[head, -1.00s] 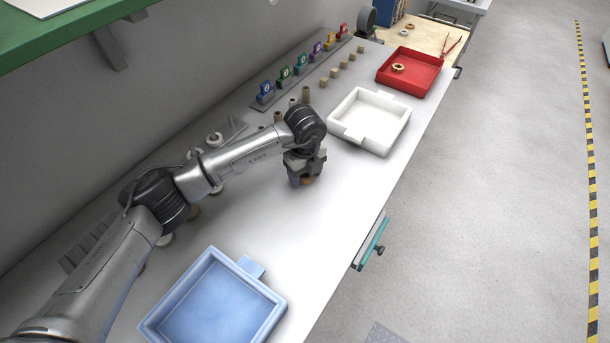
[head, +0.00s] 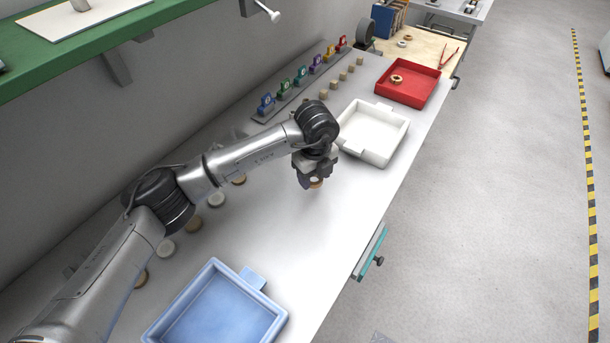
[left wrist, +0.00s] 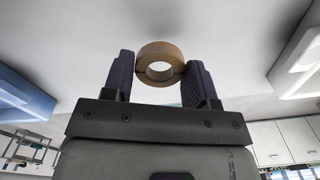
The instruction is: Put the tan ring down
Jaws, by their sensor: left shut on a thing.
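The tan ring (left wrist: 158,62) is held between the two dark fingers of my left gripper (left wrist: 157,80) in the left wrist view. The ring's hole faces that camera, and the pale worktop lies beyond it. In the head view my left gripper (head: 312,181) points down over the bare worktop (head: 270,235), just left of and nearer than the white tray. A small part of the tan ring (head: 316,184) shows at its fingertips. I cannot tell whether the ring touches the worktop. My right gripper is not in view.
The white tray (head: 398,153) stands right of the gripper, with a red tray (head: 432,97) holding a ring (head: 396,79) beyond it. A blue tray (head: 271,328) stands in front. Several round pieces lie beside my left arm. The worktop between the blue and white trays is clear.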

